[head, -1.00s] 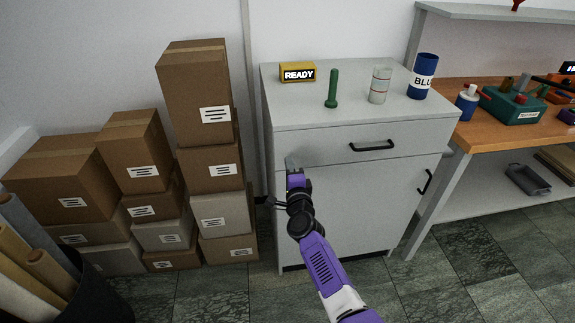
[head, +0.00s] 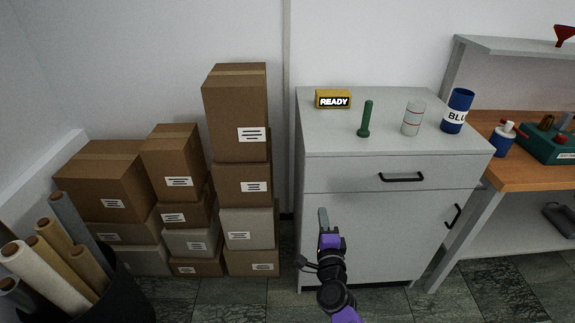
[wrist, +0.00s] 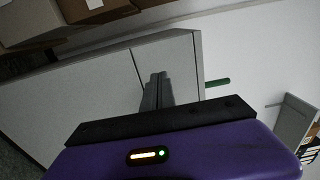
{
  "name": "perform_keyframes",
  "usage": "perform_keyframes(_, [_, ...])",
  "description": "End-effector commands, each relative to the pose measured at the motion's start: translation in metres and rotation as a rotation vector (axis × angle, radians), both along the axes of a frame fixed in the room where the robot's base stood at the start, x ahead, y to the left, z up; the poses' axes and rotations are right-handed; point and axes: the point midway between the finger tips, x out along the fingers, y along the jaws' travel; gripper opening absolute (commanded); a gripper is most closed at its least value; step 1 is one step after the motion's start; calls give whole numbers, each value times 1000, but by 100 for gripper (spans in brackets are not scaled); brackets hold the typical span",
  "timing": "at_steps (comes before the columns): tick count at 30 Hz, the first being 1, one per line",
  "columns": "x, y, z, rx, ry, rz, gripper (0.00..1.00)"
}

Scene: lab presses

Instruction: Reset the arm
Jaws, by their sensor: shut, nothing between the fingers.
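My gripper (head: 323,219) is purple and black with grey fingers, in front of the grey cabinet's door at the lower middle of the head view. Its fingers point up and are shut with nothing between them. In the wrist view my gripper (wrist: 157,84) shows its fingers together, with the cabinet (wrist: 75,95) behind them. The cabinet (head: 385,222) has a closed drawer and a closed door, each with a black handle.
On the cabinet top stand a yellow READY sign (head: 333,99), a green pestle-like object (head: 366,119), a clear banded cup (head: 412,118) and a blue container (head: 458,111). Stacked boxes (head: 236,115) and a bin of rolls (head: 125,290) stand left. A wooden bench (head: 530,171) stands right.

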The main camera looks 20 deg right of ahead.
Motion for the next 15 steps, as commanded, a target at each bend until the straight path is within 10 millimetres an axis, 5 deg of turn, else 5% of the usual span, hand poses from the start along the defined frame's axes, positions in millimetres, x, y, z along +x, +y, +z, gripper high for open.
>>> perform_keyframes(5, [0,1,0,-36,10,3,0])
perform_keyframes(9, [3,7,35,-185,-20,20,0])
perform_keyframes(15, [-45,17,61,-505,-22,54,0])
